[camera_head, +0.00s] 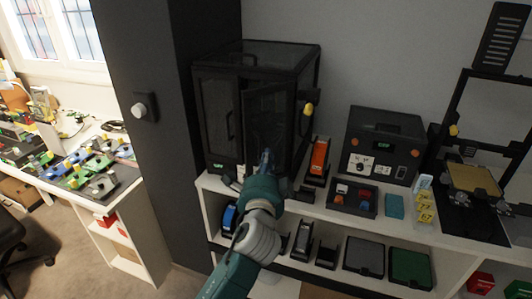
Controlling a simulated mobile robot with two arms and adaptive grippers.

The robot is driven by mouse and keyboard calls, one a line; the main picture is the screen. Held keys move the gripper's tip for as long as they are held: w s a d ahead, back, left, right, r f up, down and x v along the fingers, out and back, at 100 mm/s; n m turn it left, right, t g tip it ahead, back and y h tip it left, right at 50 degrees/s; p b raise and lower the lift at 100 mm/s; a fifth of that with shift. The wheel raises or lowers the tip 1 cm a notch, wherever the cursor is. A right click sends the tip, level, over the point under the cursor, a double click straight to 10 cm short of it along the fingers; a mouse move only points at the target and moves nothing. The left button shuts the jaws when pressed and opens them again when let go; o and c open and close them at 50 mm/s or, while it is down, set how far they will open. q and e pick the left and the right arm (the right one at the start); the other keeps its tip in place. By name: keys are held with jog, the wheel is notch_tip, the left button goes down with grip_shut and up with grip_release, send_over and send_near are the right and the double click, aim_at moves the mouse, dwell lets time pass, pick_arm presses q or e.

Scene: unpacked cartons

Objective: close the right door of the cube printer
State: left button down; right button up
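The cube printer (283,57) is a black box-shaped enclosure on the white shelf, against the wall. Its left door (214,120) is a dark panel with a vertical handle. Its right door (266,112) is a dark panel that looks set at an angle to the left door, with a dark gap between them; how far it stands open is hard to tell. My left gripper (266,163) is in front of the lower part of the right door and hides its lower edge. Whether the fingers touch the door or are open or shut is unclear. My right gripper is not in view.
An orange-and-black device (319,158) stands close right of the printer. A dark column (170,130) stands at left.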

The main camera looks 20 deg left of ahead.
pick_arm(q)
jog(key=shift+w+a, duration=0.1)
jog(key=shift+a, duration=0.1)
jog(key=shift+a, duration=0.1)
jog(key=shift+w+a, duration=0.1)
jog(key=shift+a, duration=0.25)
jog(key=shift+a+p, duration=0.35)
